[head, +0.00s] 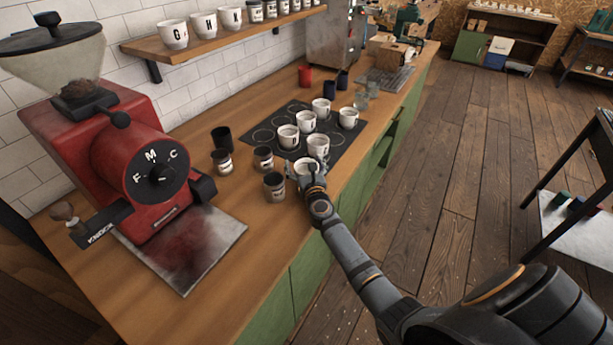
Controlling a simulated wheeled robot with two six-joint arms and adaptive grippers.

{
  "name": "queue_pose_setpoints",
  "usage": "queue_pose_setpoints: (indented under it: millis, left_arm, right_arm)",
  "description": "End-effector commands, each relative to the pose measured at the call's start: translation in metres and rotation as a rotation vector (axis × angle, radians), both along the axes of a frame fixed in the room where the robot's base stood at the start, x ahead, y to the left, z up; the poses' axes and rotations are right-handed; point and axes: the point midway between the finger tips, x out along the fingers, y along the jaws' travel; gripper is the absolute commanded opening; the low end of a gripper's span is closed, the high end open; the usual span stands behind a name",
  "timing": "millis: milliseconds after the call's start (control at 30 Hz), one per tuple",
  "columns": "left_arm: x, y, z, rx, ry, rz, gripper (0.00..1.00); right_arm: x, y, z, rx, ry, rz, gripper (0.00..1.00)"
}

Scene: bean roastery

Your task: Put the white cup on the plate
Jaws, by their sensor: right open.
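Several white cups with dark markings stand on a dark mat with ring outlines (262,134) on the wooden counter. One white cup (304,166) is at the mat's near edge, right at my right gripper (312,177), which partly hides it. My right gripper is open; I cannot tell whether its fingers touch this cup. Another white cup (318,145) stands just behind it. A flat metal plate (205,245) lies in front of the red grinder, with reddish-brown powder on it. No other plate is clearly visible. My left gripper is not in view.
The red grinder (130,165) fills the left of the counter. Dark jars (274,186) and a black cup (221,138) stand between it and the mat. A shelf (200,47) with cups runs above. Bare counter lies between the metal plate and the jars.

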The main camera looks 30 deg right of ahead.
Motion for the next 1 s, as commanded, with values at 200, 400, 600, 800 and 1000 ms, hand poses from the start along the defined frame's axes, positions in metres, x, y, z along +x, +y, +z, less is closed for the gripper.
queue_pose_setpoints:
  millis: [200,400,600,800,1000]
  left_arm:
    - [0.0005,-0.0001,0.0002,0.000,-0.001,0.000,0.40]
    - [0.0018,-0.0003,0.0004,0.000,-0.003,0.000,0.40]
    - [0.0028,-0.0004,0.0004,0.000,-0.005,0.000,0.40]
    - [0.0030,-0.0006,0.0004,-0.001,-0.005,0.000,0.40]
    - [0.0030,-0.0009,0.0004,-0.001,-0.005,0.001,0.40]
  right_arm:
    - [-0.0004,0.0001,0.0002,0.000,0.000,0.000,0.71]
    - [-0.0005,0.0001,0.0001,0.000,0.000,0.000,0.44]
    - [-0.0006,0.0002,-0.0002,0.000,0.000,0.000,0.28]
    - [-0.0007,0.0003,-0.0003,0.000,0.001,0.000,0.25]
    - [-0.0007,0.0003,-0.0005,0.000,0.001,0.000,0.23]
